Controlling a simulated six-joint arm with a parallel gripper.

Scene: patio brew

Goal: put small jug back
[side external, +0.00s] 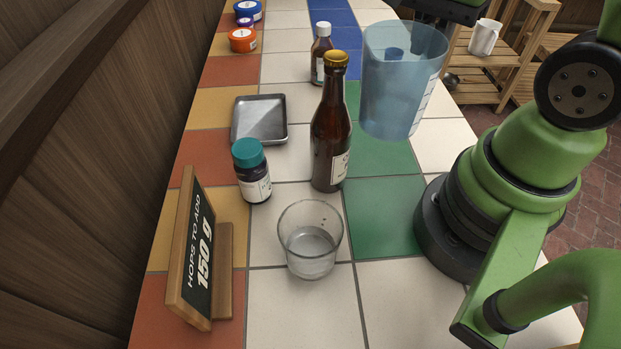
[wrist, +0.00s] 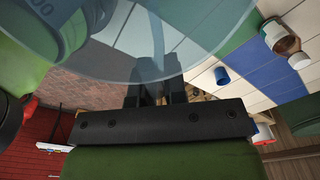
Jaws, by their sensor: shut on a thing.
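The small jug (side external: 398,85) is a translucent blue vessel with pale measuring marks on its side. In the side view it appears at the counter's right, behind the brown bottle. I cannot tell whether its base touches the tiles. In the wrist view the jug (wrist: 110,62) fills the upper part, close to the camera. My gripper (wrist: 157,92) is shut on the jug's side. In the side view only a dark part of my gripper shows at the top edge, and its fingertips are not clear there.
A brown bottle (side external: 331,130) stands close by, with a clear glass (side external: 310,240), teal-capped jar (side external: 251,172), metal tray (side external: 259,122) and sign (side external: 190,250). A small amber bottle (side external: 321,55) stands farther back. A wooden shelf holds a white pitcher (side external: 484,37).

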